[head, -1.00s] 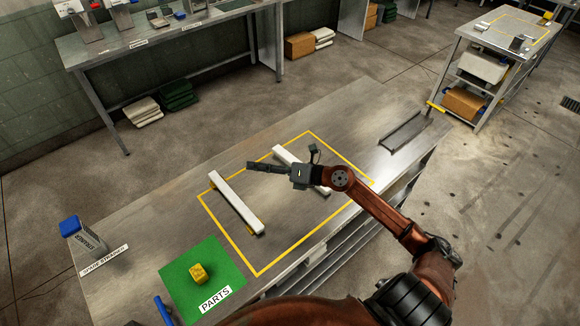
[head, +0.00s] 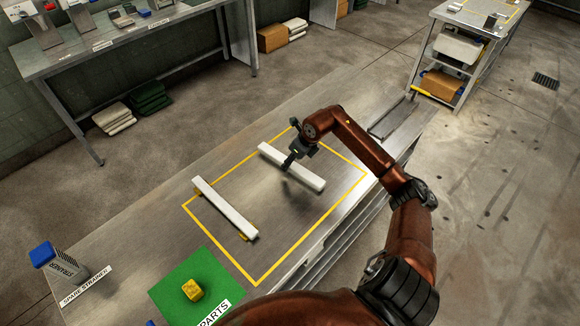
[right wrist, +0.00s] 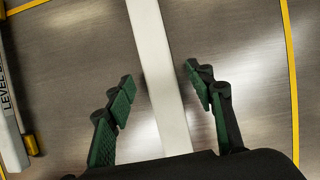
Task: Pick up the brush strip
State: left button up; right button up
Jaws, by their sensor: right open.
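A plain long white bar, which I take to be the brush strip (head: 307,176), lies flat inside the yellow outline on the metal bench. In the right wrist view the strip (right wrist: 154,45) runs lengthwise between my open fingers. My right gripper (head: 287,166) points down over the strip near its middle in the head view. Its two green-padded fingertips (right wrist: 160,78) are apart, one on each side of the strip, with nothing held. I cannot tell the exact height above it. My left gripper is not in view.
A second white bar (head: 225,208) with yellow feet and a "LEVEL" label (right wrist: 8,110) lies to the left. A metal tray (head: 393,118) lies at the far right.

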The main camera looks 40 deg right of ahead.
jog(key=shift+x, duration=1.5)
jog(key=shift+c, duration=0.3)
jog(key=shift+r, duration=0.1)
grip_shut()
